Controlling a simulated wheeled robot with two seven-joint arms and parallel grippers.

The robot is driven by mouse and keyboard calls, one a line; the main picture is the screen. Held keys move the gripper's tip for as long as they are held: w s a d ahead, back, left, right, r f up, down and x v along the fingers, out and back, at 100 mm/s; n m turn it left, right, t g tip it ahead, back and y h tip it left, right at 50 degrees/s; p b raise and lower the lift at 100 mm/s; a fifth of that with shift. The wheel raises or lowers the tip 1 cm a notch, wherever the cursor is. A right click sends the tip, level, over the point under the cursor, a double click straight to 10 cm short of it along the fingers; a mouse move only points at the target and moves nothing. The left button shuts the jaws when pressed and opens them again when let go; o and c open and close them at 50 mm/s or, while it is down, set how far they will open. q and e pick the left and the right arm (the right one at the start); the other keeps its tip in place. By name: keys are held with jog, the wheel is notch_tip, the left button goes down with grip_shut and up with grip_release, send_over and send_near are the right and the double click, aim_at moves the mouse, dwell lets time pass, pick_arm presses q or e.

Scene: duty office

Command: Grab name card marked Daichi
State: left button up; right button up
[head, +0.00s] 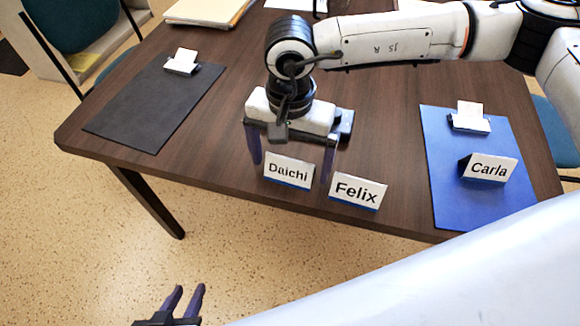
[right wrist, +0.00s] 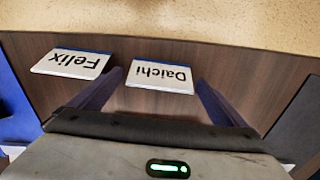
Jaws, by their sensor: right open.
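The white name card marked Daichi (head: 289,171) stands near the front edge of the dark wooden table. My right gripper (head: 291,169) is open and empty above the table, with one finger on either side of the Daichi card in the picture. In the right wrist view the Daichi card (right wrist: 160,76) appears upside down between the spread fingertips, and I see no contact. My left gripper (head: 188,289) is low at the bottom of the head view, off the table, with its fingers apart and nothing between them.
A card marked Felix (head: 357,190) stands just right of the Daichi card, close to the right finger. A card marked Carla (head: 489,168) stands on a blue clipboard (head: 445,190). A black clipboard (head: 140,115) lies at left. The table (head: 215,150) between is bare.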

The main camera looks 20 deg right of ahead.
jog(key=c, duration=1.1)
